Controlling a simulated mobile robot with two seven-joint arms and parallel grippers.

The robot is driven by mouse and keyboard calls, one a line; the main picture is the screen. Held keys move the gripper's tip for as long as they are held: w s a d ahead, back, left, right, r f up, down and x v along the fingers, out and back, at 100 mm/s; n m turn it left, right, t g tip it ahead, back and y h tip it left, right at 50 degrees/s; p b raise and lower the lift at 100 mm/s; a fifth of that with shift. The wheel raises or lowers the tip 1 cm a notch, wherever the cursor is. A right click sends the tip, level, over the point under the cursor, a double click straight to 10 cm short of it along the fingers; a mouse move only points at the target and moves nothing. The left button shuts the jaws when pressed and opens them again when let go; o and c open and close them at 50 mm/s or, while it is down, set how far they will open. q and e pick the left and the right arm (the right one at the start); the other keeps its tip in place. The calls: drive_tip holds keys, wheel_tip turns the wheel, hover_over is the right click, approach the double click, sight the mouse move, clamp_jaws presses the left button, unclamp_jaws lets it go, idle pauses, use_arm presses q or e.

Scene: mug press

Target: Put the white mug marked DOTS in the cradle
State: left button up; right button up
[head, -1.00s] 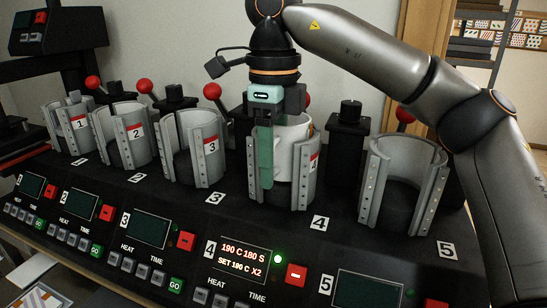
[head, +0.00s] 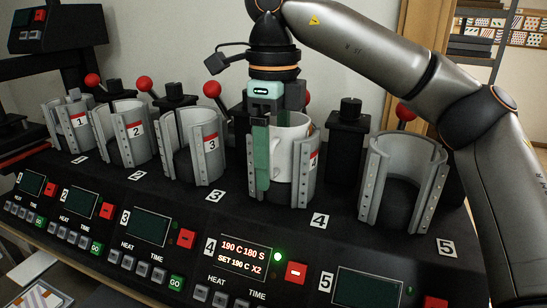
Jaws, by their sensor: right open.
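A white mug (head: 291,140) stands upright inside the cradle numbered 4 (head: 305,175), between its grey curved jaws. No DOTS marking can be read on it from here. My right gripper (head: 268,150) points down over cradle 4, with its jaws open. One green finger hangs in front of the mug's left part; the other finger is mostly hidden. I cannot tell whether a finger still touches the mug. My left gripper is not in view.
Cradles 1 (head: 70,130), 2 (head: 122,135) and 3 (head: 190,150) stand to the left, and empty cradle 5 (head: 403,180) to the right. Red-knobbed levers (head: 212,90) rise behind. The lit panel (head: 243,258) of station 4 reads 190 C 180 S.

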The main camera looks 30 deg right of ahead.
wheel_tip(320, 180, up, 11)
drive_tip(key=p, duration=0.4)
drive_tip(key=shift+f, duration=0.2)
drive_tip(key=shift+r, duration=0.8)
